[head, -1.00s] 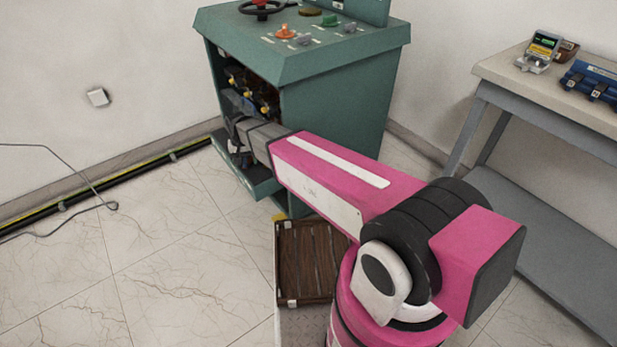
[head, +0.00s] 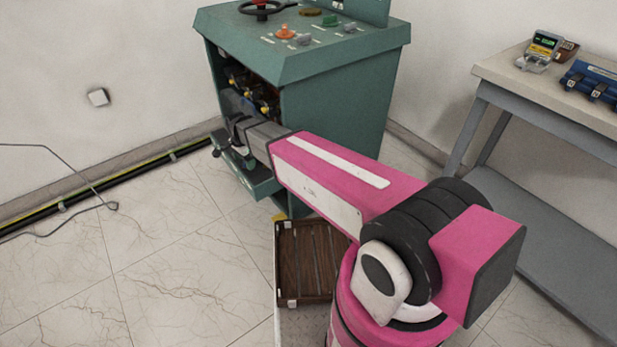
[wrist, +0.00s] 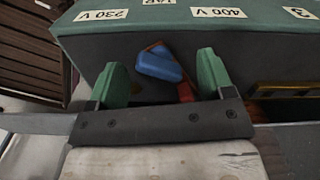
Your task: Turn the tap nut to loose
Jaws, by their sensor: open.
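My gripper (wrist: 160,64) is open in the wrist view, with its two green fingers apart. A blue piece (wrist: 160,65) with red parts (wrist: 186,92) shows between the fingers, against a dark grey face. The fingers do not visibly close on it. I cannot tell whether this piece is the tap nut. Above it is a green surface with white labels, among them "230 V" (wrist: 101,15) and "400 V" (wrist: 218,12). In the head view, my arm reaches the open lower front of the green cabinet (head: 335,120). My fingers and the nut cannot be made out there.
Dark parts with yellow ends (head: 262,106) sit inside the cabinet opening. A grey workbench (head: 545,98) is at the right. The floor at the left is mostly clear, with a cable (head: 75,172).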

